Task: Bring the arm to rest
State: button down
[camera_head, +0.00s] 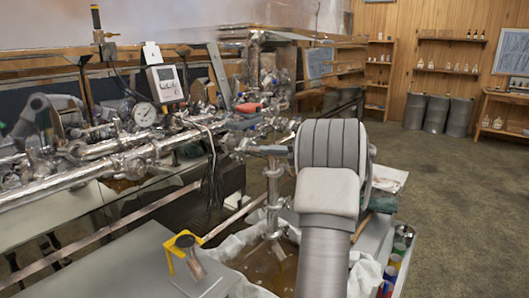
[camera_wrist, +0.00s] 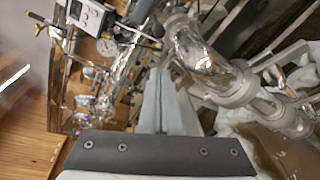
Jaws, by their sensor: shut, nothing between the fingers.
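My arm rises from the bottom of the head view, right of the middle, and ends there in a broad ribbed grey joint (camera_head: 335,145). It stands in front of the evaporator's pipework and hides part of it.
Pipework with a dial gauge (camera_head: 144,114) and a grey meter (camera_head: 165,83) fills the left. Barrels (camera_head: 436,113) stand at the back; open floor (camera_head: 460,200) lies right.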

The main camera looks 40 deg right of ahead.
jog(key=s+d+r, duration=0.1)
jog(key=s+d, duration=0.3)
jog(key=s, duration=0.2)
jog(key=w+a+r+m+t+h+p, duration=0.1)
jog(key=w+a+r+m+h, duration=0.25)
jog(key=r, duration=0.25)
jog(key=w+a+r+m+t+h+p, duration=0.1)
jog(key=w+a+r+m+t+h, duration=0.15)
jog(key=w+r+m, duration=0.35)
jog(key=s+a+r+m+g+h+p, duration=0.1)
jog(key=a+r+m+h, duration=0.1)
jog(key=a+m, duration=0.25)
jog(key=s+a+r+m+g+h, duration=0.1)
jog(key=a+r+m+g+h, duration=0.1)
jog(key=a+r+m+h, duration=0.3)
jog(key=s+a+f+m+g+y, duration=0.2)
jog(key=s+a+f, duration=0.4)
jog(key=s+a, duration=0.3)
jog(key=s+a+f+m+g+y+p, duration=0.1)
jog(key=s+a+f+m+g+y, duration=0.2)
jog(key=s+a, duration=0.7)
jog(key=s+a+f+m+g+y+p, duration=0.1)
jog(key=s+a+f+m+g+y, duration=0.1)
jog(key=s+a+f+g, duration=0.3)
jog(key=s+a+f+y, duration=0.1)
jog(key=s+a+f, duration=0.3)
jog(key=a+f, duration=0.2)
jog(key=shift+s, duration=0.35)
